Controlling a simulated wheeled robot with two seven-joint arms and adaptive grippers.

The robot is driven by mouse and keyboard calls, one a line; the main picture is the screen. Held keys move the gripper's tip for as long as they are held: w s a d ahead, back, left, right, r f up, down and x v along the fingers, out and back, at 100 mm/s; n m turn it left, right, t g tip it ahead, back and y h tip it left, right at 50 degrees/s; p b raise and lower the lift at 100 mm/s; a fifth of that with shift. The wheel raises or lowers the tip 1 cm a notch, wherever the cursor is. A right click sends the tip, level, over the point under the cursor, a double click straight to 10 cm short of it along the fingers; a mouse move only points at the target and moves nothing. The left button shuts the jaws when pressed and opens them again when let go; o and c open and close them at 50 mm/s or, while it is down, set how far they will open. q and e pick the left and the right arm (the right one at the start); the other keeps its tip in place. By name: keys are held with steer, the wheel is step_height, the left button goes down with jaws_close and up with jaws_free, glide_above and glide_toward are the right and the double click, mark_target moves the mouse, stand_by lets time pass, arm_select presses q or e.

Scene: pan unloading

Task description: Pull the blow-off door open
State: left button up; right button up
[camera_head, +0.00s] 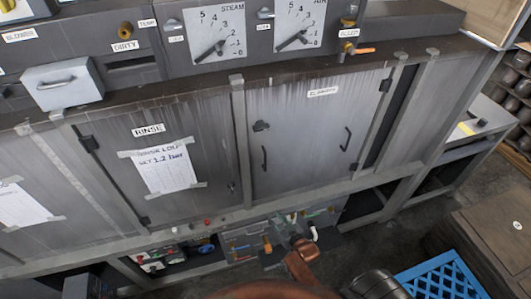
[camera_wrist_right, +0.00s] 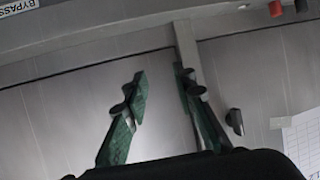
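The blow-off door (camera_head: 310,130) is a grey metal door right of the rinse door in the head view. It looks shut, with a small label near its top, a dark pull handle (camera_head: 264,158) near its left edge and another (camera_head: 348,138) near its right. My right gripper (camera_wrist_right: 163,82) is open and empty in its wrist view, its green-padded fingers apart before grey door panels (camera_wrist_right: 75,95) and a post. No handle can be made out between the fingers. In the head view my right arm reaches up from the bottom, below the door. My left gripper is not in view.
The rinse door (camera_head: 205,125) carries a taped paper (camera_head: 168,170). Gauges (camera_head: 215,38) and knobs sit above. Coloured valve parts (camera_head: 267,244) are low under the cabinet. A blue grate (camera_head: 443,278) and a brown box (camera_head: 490,230) stand at the right.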

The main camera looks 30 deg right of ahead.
steer(key=w+d+r+t+p, duration=0.1)
steer(key=w+r+t+p, duration=0.1)
steer(key=r, duration=1.2)
steer(key=w+d+r+t+p, duration=0.1)
steer(key=w+r+t, duration=0.15)
steer(key=r, duration=1.15)
steer(key=w+p, duration=0.1)
steer(key=w, duration=0.5)
steer(key=shift+w+a+p, duration=0.1)
steer(key=shift+w+p, duration=0.25)
steer(key=shift+p, duration=0.05)
steer(key=shift+c, duration=0.6)
jaws_close()
